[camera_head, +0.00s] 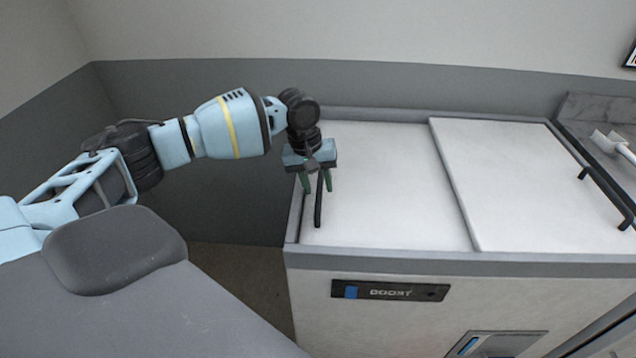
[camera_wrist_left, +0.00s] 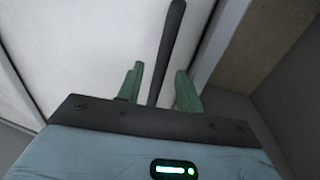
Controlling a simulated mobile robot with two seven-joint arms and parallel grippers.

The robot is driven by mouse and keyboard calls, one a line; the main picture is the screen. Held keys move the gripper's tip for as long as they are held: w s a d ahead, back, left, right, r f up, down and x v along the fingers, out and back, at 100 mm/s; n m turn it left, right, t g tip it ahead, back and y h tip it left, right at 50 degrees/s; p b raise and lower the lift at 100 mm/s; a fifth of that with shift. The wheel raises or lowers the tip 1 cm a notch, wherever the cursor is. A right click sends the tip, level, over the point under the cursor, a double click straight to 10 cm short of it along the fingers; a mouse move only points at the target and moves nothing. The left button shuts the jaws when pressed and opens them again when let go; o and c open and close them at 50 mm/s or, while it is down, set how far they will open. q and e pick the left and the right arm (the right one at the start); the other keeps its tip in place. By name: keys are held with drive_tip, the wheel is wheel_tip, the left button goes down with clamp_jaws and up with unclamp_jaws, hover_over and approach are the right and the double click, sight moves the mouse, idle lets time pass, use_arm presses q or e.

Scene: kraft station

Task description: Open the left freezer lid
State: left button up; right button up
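The left freezer lid (camera_head: 385,185) is a white flat panel lying closed on the chest freezer. Its black bar handle (camera_head: 318,205) runs along its left edge. My left gripper (camera_head: 317,188) is above that handle, with its green fingers pointing down. In the left wrist view the handle (camera_wrist_left: 168,50) passes between the two open fingertips (camera_wrist_left: 158,85); I cannot tell whether they touch it. My right gripper does not show in either view.
The right freezer lid (camera_head: 535,180) is closed, with a black handle (camera_head: 606,198) on its right edge. A dark counter (camera_head: 590,110) with a white object (camera_head: 612,146) stands at the right. A grey wall (camera_head: 420,85) runs behind the freezer.

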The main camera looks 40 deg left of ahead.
use_arm(q)
drive_tip(key=shift+f, duration=0.1)
clamp_jaws()
idle(0.4)
